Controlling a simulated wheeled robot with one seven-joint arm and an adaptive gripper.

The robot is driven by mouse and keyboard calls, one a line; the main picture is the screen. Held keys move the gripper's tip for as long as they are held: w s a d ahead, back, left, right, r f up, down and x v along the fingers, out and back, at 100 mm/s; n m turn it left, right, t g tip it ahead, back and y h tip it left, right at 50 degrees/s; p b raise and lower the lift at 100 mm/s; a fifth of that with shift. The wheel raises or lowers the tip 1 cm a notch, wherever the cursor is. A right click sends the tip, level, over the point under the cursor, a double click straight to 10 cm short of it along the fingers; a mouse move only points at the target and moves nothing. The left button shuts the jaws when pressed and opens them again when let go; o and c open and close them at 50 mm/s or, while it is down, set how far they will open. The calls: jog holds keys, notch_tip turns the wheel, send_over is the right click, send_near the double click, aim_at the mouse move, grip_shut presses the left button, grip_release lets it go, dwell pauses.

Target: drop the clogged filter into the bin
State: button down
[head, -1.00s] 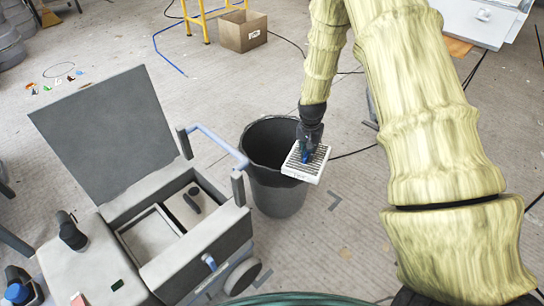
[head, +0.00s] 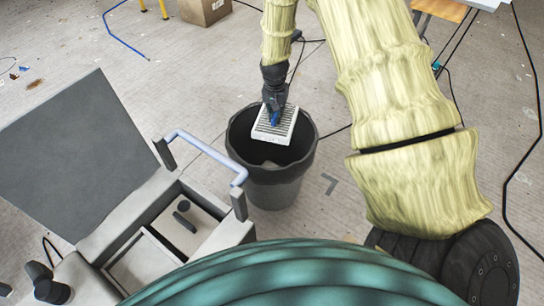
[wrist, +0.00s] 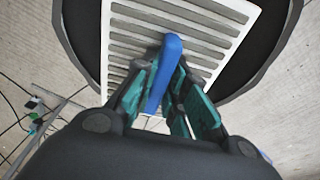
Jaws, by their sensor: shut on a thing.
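The clogged filter (head: 274,125) is a flat white panel with dark slats and a blue grip tab. My gripper (head: 275,112) is shut on the blue tab and holds the filter over the mouth of the bin. The bin (head: 272,188) is a dark round bucket on the floor. In the wrist view, my gripper's fingers (wrist: 168,100) close around the blue tab (wrist: 163,75), with the filter (wrist: 120,50) beyond them and the dark bin (wrist: 82,35) behind it. Something pale lies inside the bin, partly hidden by the filter.
A grey machine with an open lid (head: 75,150) stands left of the bin. Its pale blue handle (head: 210,150) reaches close to the bin's left rim. A cardboard box (head: 203,10) sits at the back. Dark cables cross the floor on the right.

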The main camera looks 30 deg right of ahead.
jog(key=shift+f+b, duration=1.95)
jog(key=shift+f, duration=0.3)
jog(key=c, duration=1.4)
grip_release()
jog(key=shift+s, duration=0.1)
jog(key=shift+o, duration=0.2)
jog(key=shift+r, duration=0.1)
jog(key=r, duration=0.7)
jog(key=s+a+r, duration=0.1)
jog(key=r, duration=0.3)
jog(key=shift+r, duration=0.35)
